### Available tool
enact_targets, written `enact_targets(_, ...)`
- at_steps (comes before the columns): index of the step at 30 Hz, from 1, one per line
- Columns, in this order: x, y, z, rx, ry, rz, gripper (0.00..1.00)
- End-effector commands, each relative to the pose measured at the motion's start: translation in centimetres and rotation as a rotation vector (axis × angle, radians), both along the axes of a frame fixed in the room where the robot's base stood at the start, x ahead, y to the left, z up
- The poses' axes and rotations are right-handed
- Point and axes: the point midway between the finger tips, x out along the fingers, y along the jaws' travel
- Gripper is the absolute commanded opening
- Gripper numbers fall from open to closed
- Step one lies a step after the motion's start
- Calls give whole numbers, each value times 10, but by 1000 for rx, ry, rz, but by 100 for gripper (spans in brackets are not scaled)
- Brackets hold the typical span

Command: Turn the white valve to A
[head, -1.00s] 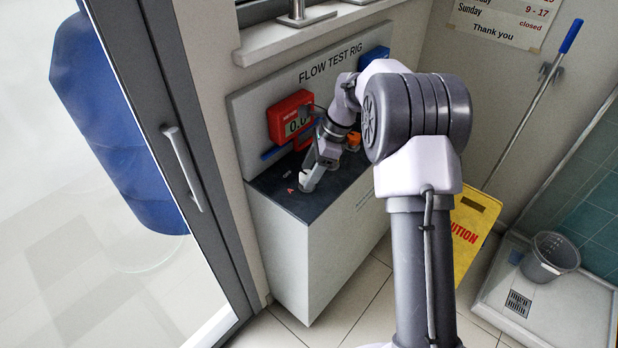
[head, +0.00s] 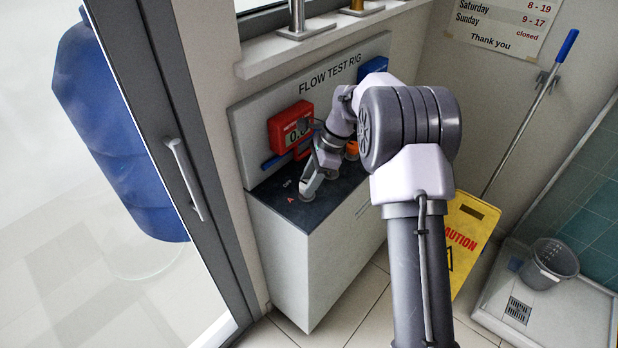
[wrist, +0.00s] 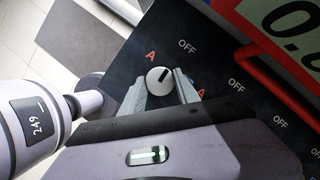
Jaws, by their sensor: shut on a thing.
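The white valve (wrist: 158,81) is a round knob with a dark pointer line, seen in the wrist view on the dark top of the test rig. Its pointer is directed up and right, roughly toward the OFF mark (wrist: 187,46). The red A mark (wrist: 150,56) lies up and slightly left of the knob. My gripper (wrist: 160,88) has its two grey fingers on either side of the knob and is shut on it. In the head view my gripper (head: 312,188) is down at the rig's front left corner, and its fingers mostly hide the knob.
A red meter (head: 290,128) stands on the rig behind my gripper, with its red frame close by in the wrist view. An orange part (head: 352,150) sits further right on the rig. A glass door (head: 186,180) is at left, a yellow caution sign (head: 466,235) at right.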

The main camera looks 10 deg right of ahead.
Motion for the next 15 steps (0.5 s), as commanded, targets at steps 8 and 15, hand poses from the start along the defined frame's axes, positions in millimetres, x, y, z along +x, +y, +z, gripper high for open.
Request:
enact_targets(8,1,0,8,1,5,212,0)
enact_targets(15,3,1,6,1,3,442,0)
